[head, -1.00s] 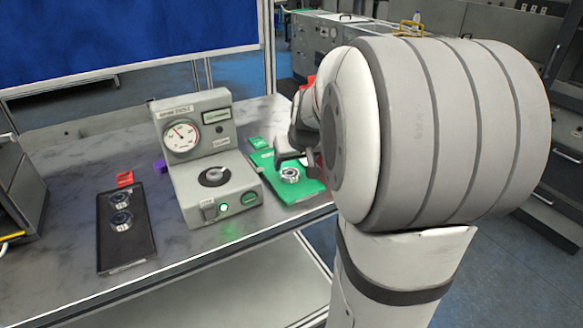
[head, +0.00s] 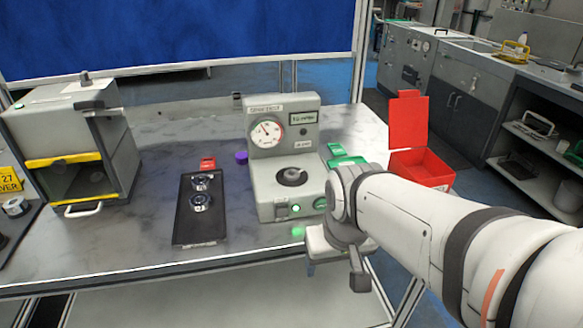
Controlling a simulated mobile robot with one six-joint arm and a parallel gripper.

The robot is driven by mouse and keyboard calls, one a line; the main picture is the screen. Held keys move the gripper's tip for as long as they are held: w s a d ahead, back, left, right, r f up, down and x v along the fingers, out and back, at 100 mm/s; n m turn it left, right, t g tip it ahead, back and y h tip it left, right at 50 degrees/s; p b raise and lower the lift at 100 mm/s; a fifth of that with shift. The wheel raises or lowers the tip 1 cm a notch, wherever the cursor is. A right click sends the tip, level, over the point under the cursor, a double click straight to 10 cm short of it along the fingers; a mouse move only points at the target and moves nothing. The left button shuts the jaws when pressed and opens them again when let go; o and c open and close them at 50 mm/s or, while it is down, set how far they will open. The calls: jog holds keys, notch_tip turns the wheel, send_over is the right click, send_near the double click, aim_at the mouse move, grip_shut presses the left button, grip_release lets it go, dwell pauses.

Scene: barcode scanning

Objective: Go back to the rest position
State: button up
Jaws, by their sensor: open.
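My gripper (head: 334,267) hangs at the end of my white arm, which reaches in from the right. It is in front of the table's front edge, at the lower right of the grey gauge machine (head: 283,160). Its jaws are apart, and nothing shows between them. The arm hides most of the green tray (head: 347,160) to the right of the machine.
A black tray (head: 203,228) with two round metal parts lies on the table, left of the machine. A grey box with yellow edges (head: 72,161) stands at far left. An open red bin (head: 420,166) is at the right.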

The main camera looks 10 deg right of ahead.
notch_tip(320, 180, up, 6)
jog(key=p, duration=0.5)
jog(key=shift+s+p, duration=0.15)
jog(key=shift+p, duration=0.15)
jog(key=shift+c, duration=0.3)
dwell(1.1)
